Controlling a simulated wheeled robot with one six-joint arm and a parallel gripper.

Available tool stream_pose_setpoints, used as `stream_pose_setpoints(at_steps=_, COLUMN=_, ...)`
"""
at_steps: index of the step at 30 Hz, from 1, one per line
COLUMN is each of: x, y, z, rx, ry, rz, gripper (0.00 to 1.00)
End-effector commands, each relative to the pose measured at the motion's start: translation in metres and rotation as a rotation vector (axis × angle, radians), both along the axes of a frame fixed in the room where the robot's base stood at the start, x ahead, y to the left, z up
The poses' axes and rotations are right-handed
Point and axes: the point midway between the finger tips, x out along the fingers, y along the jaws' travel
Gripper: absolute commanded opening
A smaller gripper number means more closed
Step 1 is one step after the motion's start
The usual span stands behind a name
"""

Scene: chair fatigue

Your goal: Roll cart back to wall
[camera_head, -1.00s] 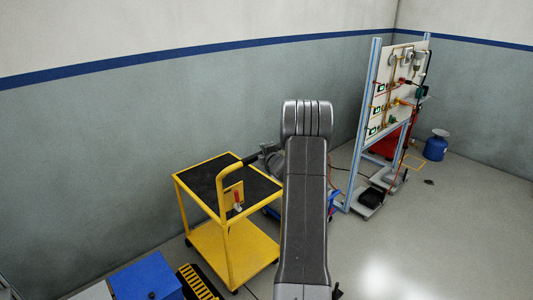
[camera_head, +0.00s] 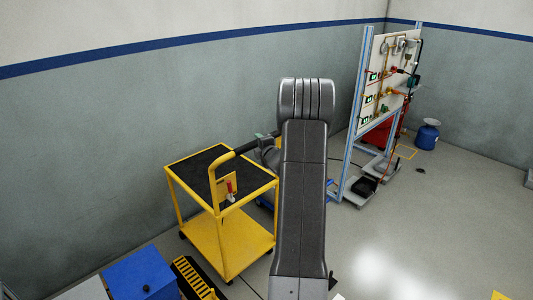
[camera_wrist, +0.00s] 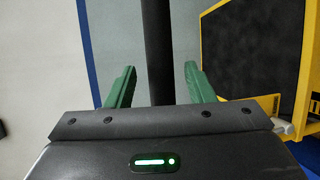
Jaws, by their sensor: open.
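The yellow cart (camera_head: 222,243) with a dark top mat stands on the floor near the left wall (camera_head: 90,140). Its yellow handle (camera_head: 213,185) bends up and ends in a black grip that runs toward my gripper. In the head view my gripper is mostly hidden behind my arm. In the wrist view my gripper (camera_wrist: 160,72) has its green fingers spread. A dark vertical bar, likely the cart's grip (camera_wrist: 157,40), passes between them with gaps on both sides. The cart's mat (camera_wrist: 250,50) and yellow rim show at the right.
A blue box (camera_head: 143,277) and a black-and-yellow item (camera_head: 195,280) lie on the floor left of the cart. The right floor is open.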

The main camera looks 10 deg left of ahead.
Motion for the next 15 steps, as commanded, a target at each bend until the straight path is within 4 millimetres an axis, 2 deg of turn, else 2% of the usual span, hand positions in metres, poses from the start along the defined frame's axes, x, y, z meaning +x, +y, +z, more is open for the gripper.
stream_pose_setpoints(at_steps=3, x=-0.023, y=-0.014, z=0.004, rx=0.000, ry=-0.001, rz=-0.002, gripper=0.49)
stream_pose_setpoints(at_steps=9, x=-0.055, y=-0.033, z=0.011, rx=0.001, ry=-0.001, rz=0.000, gripper=0.49)
stream_pose_setpoints(at_steps=15, x=-0.071, y=-0.042, z=0.015, rx=0.001, ry=-0.002, rz=0.001, gripper=0.49)
